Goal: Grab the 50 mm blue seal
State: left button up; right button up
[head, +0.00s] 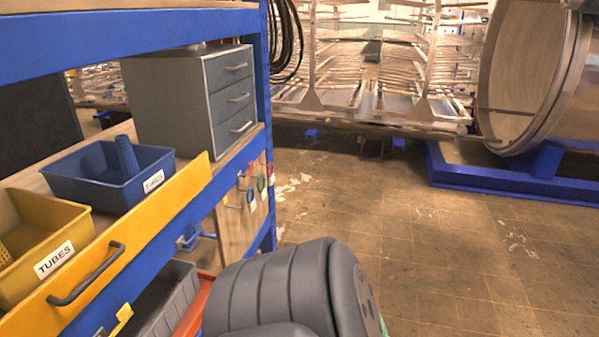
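Several small coloured rings hang on a board at the end of the blue shelf rack in the head view. A blue ring (251,197) hangs among them, next to a green ring (261,183) and a red one. They are small in the picture, and I cannot read any size on them. Neither of my grippers is in view. A dark grey rounded link of one of my arms fills the bottom middle, below and in front of the board.
The blue rack carries a blue bin (75,181), a yellow bin (30,245) labelled TUBES and a grey drawer cabinet (170,100). A yellow drawer front with a dark handle (88,275) faces me. The tiled floor (430,260) to the right is clear. A large round chamber (530,80) stands behind.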

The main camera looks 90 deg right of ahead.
aim_at(252, 204)
jog(key=k+l+z, duration=0.1)
jog(key=l+z, duration=0.55)
jog(key=z, duration=0.2)
jog(key=l+z, duration=0.65)
jog(key=z, duration=0.2)
